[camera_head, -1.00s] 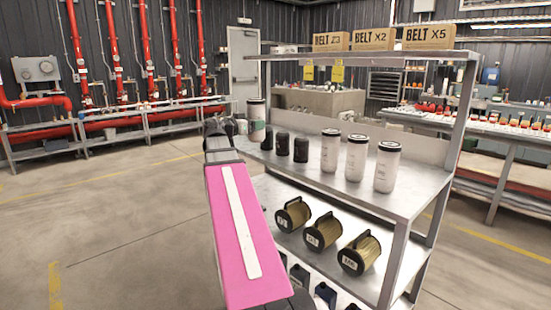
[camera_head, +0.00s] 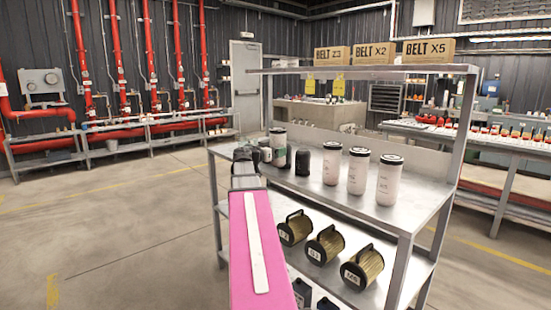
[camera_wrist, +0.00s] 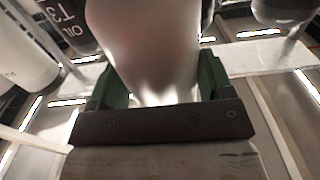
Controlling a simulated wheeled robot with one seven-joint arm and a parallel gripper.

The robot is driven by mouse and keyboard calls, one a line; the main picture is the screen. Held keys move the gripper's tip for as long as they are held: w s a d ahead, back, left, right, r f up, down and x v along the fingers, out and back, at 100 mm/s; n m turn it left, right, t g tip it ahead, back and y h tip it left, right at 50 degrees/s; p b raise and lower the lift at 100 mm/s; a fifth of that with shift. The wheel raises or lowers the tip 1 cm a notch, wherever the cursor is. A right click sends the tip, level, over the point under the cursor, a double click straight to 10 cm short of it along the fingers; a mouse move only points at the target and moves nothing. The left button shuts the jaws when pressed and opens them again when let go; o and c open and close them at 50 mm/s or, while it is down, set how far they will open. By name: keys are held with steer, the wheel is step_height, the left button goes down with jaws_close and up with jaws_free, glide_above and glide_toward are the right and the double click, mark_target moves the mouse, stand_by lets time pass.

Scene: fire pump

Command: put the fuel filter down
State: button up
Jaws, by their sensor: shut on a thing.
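The fuel filter, a white canister with a black top (camera_head: 278,136), is at the left end of the shelf's middle board (camera_head: 405,205) in the head view. It looks upright. My gripper (camera_head: 279,157) is shut around it, with its green fingers on either side. In the wrist view the pale filter body (camera_wrist: 150,45) fills the space between the fingers (camera_wrist: 160,85). I cannot tell whether its base touches the board. Three similar white canisters with black lids, one of them here (camera_head: 358,170), stand farther right on the same board.
Short black oil filters (camera_head: 303,162) stand just right of the held filter; one labelled OIL T3 (camera_wrist: 70,22) shows in the wrist view. Three brass-coloured filters (camera_head: 326,244) lie on the lower board. Belt boxes (camera_head: 373,55) sit on top. Bare board lies in front of the canisters.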

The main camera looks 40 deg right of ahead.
steer(key=shift+f, duration=1.45)
steer(key=shift+f, duration=0.1)
steer(key=o, duration=1.2)
